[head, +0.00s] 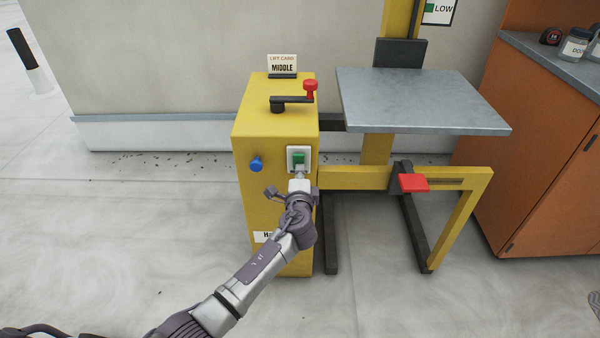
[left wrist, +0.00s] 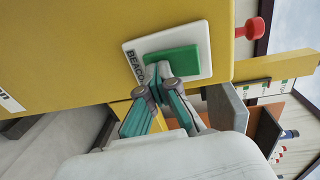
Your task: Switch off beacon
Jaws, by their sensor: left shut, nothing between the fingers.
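The beacon switch (head: 298,157) is a green rocker on a white plate on the front of the yellow cabinet (head: 275,118). It also shows in the left wrist view, where the green rocker (left wrist: 172,60) sits on the plate marked "BEACON" (left wrist: 133,58). My left gripper (head: 300,176) is shut and empty, right at the switch's lower part. In the left wrist view its fingertips (left wrist: 158,72) overlap the lower edge of the rocker. I cannot tell whether they touch it. My right gripper is not in view.
A blue knob (head: 256,164) is left of the switch. A crank with a red knob (head: 310,86) and a "MIDDLE" card (head: 282,64) are on top.

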